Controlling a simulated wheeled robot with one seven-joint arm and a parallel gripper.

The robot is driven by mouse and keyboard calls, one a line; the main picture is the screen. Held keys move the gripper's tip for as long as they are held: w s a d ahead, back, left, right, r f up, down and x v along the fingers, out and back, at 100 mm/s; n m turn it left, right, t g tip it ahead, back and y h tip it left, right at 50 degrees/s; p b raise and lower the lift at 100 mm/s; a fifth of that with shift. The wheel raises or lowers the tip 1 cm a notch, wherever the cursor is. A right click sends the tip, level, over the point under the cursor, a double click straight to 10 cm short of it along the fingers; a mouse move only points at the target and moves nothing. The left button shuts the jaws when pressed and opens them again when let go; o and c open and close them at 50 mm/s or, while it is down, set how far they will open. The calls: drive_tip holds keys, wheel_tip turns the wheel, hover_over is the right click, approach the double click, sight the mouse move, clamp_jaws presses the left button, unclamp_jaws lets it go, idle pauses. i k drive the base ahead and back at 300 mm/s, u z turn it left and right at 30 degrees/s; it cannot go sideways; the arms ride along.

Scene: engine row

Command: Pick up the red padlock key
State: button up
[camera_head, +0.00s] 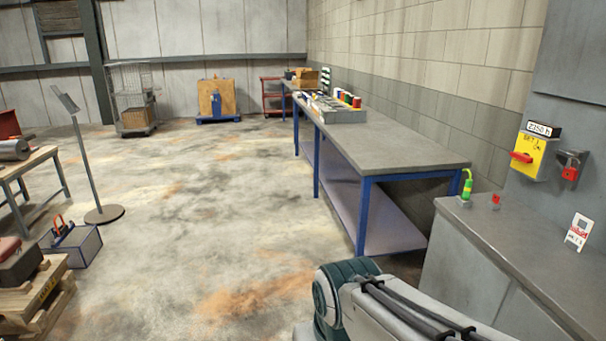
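A small red item (496,200) stands on the grey cabinet top (500,228) at the right; it may be the red padlock key, but it is too small to make out its shape. A red padlock (569,173) hangs from a grey hasp on the wall panel, beside a yellow switch box (532,156) with a red handle. My arm shows at the bottom centre, in front of the cabinet. My gripper is out of view, so its state and its distance from the red item do not show.
A green and yellow item (466,186) stands left of the red one, and a white tag (579,232) stands to the right. A long blue-legged workbench (400,150) runs along the block wall. A pallet (38,292) and a grey box (78,246) are at left. The middle floor is clear.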

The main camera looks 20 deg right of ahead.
sight(495, 198)
drive_tip(key=z, duration=0.25)
drive_tip(key=i, duration=1.5)
drive_tip(key=z, duration=1.3)
drive_tip(key=i, duration=0.8)
drive_tip(key=z, duration=1.45)
drive_tip(key=i, duration=0.5)
drive_tip(key=z, duration=0.3)
